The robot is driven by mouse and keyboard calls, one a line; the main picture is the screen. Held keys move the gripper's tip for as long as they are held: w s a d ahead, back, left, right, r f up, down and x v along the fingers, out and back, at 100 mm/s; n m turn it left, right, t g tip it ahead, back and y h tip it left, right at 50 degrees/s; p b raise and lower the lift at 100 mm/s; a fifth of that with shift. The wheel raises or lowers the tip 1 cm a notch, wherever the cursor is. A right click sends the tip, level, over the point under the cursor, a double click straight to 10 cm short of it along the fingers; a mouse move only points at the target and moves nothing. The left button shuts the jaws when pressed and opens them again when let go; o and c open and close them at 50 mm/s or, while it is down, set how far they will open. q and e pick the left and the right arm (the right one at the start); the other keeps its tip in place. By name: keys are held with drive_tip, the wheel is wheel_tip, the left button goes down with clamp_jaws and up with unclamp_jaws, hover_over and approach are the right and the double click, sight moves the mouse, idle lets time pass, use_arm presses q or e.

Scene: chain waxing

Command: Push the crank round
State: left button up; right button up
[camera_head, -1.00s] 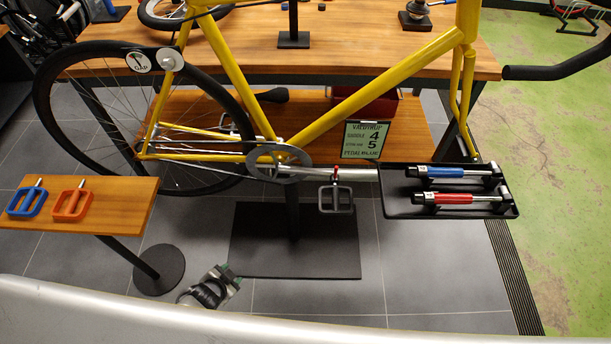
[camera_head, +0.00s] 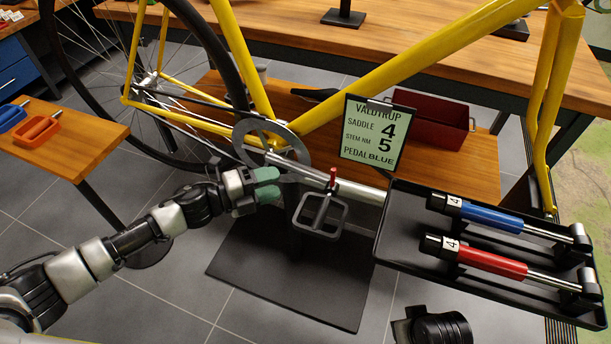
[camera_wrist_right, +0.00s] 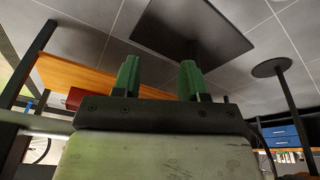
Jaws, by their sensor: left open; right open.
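The yellow bicycle's grey chainring (camera_head: 240,138) shows in the head view. A silver crank bar (camera_head: 300,170) runs from it down to the right. A grey cage pedal (camera_head: 341,218) with a red-topped pin hangs by this bar. I cannot tell where the crank ends and the bar toward the tray begins. My left gripper (camera_head: 268,184) is open, its green fingertips just below the chainring and left of the pedal. I see nothing between them and cannot tell whether they touch the crank. My right gripper (camera_wrist_right: 158,78) is open and empty in the right wrist view.
A black tray (camera_head: 394,240) with a blue and a red tool stands right of the pedal. A sign (camera_head: 370,140) stands behind the bar. A black floor plate (camera_head: 290,280) lies below.

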sight(304, 174)
use_arm(q)
drive_tip(key=x, duration=0.8)
drive_tip(key=shift+w+d+f+b, duration=0.15)
drive_tip(key=shift+d+b, duration=0.15)
drive_tip(key=shift+b, duration=0.1)
use_arm(e)
drive_tip(key=v, duration=0.3)
drive_tip(key=shift+w, duration=0.15)
use_arm(q)
clamp_jaws()
